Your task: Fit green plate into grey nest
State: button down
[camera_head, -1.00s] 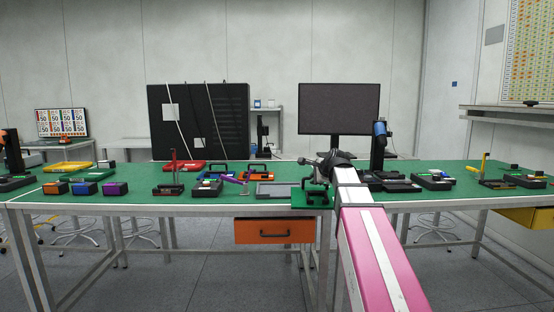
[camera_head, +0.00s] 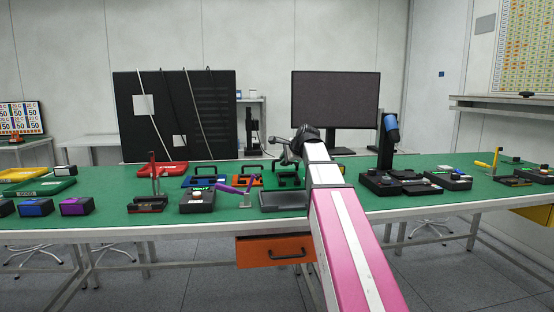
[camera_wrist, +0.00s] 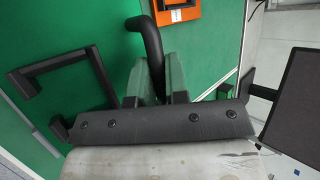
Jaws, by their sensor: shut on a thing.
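My gripper (camera_wrist: 158,82) is shut on the black handle (camera_wrist: 151,42) of the green plate; the handle stands between the two grey fingers in the wrist view. The plate's green face is hard to tell from the green table top there. In the head view my arm ends above the table, and the gripper and plate are partly hidden and blend with the green behind. The grey nest (camera_head: 282,202) is a shallow grey frame near the table's front edge, left of my arm. Whether the plate is clear of it or touching cannot be told.
An orange plate (camera_head: 248,182) and a blue plate (camera_head: 203,182) with black handles lie left of and behind the nest. Black fixtures (camera_head: 400,182) and a monitor (camera_head: 336,99) stand to the right.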

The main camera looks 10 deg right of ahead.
aim_at(285, 173)
jog(key=shift+w, duration=0.1)
dwell(0.3)
jog(key=shift+w+r+g, duration=0.1)
jog(key=shift+r+g, duration=0.05)
jog(key=shift+g, duration=1.15)
jog(key=shift+s+f, duration=0.2)
jog(key=shift+f, duration=2.75)
jog(key=shift+m, duration=0.3)
jog(key=shift+g, duration=0.3)
jog(key=shift+s+g, duration=0.3)
jog(key=shift+g, duration=0.3)
